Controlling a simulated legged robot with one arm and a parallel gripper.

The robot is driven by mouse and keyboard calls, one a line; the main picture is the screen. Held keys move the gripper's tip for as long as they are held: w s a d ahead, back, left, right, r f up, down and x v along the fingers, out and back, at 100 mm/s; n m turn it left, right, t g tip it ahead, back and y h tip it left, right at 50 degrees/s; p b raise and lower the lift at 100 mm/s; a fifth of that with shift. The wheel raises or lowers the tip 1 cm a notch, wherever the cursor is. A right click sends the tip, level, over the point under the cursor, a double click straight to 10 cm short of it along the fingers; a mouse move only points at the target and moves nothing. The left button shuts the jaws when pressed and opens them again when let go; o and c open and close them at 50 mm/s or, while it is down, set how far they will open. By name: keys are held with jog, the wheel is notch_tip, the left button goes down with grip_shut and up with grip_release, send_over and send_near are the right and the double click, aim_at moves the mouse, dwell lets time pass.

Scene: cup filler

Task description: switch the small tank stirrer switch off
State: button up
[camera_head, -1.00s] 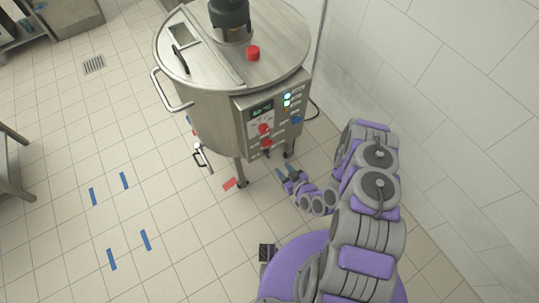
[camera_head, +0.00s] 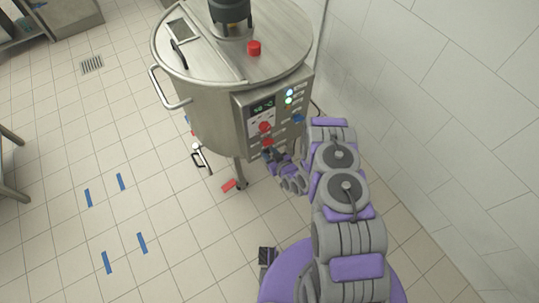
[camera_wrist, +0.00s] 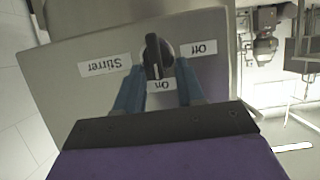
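The small tank (camera_head: 215,110) is a steel vessel on legs with a control panel on its front right. In the wrist view, the black stirrer switch (camera_wrist: 154,58) sits on a grey panel face between labels that appear upside down. "Stirrer" is on the left, "Off" on the right and "On" just below. The knob's long axis runs nearly upright in the picture, with its lower end by "On". My gripper (camera_wrist: 158,88) is open, its two blue fingers apart below the knob, contact not clear. In the head view, my gripper (camera_head: 274,160) is at the panel's lower part.
The panel carries a display (camera_head: 262,106), lit buttons (camera_head: 289,96) and a red knob (camera_head: 264,127). A red button (camera_head: 254,48) is on the lid. A tiled wall (camera_head: 440,100) stands at the right.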

jog(key=shift+d, duration=0.2)
jog(key=shift+a, duration=0.15)
grip_shut()
